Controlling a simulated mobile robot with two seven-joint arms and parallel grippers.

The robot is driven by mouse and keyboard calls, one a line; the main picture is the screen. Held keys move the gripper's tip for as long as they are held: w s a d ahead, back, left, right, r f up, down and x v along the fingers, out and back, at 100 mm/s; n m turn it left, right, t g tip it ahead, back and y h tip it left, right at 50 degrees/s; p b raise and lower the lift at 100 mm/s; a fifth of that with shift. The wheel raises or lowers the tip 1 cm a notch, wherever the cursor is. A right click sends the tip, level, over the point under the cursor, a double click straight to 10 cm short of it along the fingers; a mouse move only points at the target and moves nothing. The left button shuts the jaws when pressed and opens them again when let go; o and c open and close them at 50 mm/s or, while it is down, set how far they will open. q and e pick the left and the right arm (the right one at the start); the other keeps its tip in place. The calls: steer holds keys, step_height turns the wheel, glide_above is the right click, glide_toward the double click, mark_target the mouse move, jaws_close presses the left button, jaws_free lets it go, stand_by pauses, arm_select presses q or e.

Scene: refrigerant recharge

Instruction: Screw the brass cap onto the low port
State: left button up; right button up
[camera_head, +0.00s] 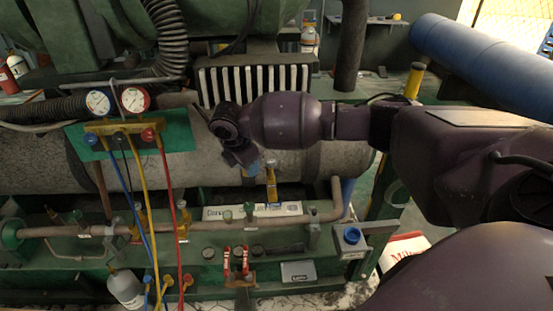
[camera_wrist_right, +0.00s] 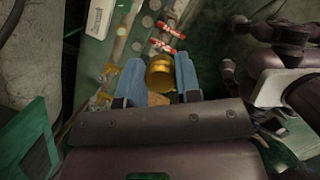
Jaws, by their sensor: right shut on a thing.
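My right gripper (camera_head: 256,168) reaches down in front of the grey cylinder, with its blue fingers pointing down toward the pipe. In the right wrist view, the gripper (camera_wrist_right: 160,90) is shut on the round brass cap (camera_wrist_right: 159,74), which sits between the two blue fingers. More brass shows right beside the cap in that view; I cannot tell whether the two touch. The cap is not clearly visible there. My left gripper is not in view.
A gauge manifold (camera_head: 118,134) with blue, yellow and red hoses hangs at left. A blue-topped part (camera_head: 351,238) is at right. A copper-coloured pipe (camera_head: 110,228) runs along the front.

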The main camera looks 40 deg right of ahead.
mark_target(273, 189)
arm_select(q)
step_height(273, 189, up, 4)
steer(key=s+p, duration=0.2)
steer(key=p, duration=0.3)
arm_select(e)
steer(key=d+f+n, duration=0.1)
steer(key=d+n, duration=0.1)
steer(key=n, duration=0.1)
steer(key=d+f+n+t+y, duration=0.1)
steer(key=d+n, duration=0.2)
steer(key=d+f+n+t, duration=0.1)
steer(key=d+f+n, duration=0.1)
steer(key=d+n, duration=0.1)
steer(key=shift+s+n, duration=0.15)
steer(key=shift+n, duration=0.15)
step_height(273, 189, down, 4)
steer(key=b, duration=0.3)
steer(key=shift+a+r, duration=0.1)
steer(key=shift+f+b, duration=0.8)
steer(key=shift+f, duration=0.25)
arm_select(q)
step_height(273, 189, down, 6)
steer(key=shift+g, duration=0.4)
arm_select(e)
steer(key=shift+r, duration=0.1)
arm_select(q)
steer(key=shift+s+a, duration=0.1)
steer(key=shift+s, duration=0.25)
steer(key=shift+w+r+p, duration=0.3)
steer(key=shift+p, duration=0.05)
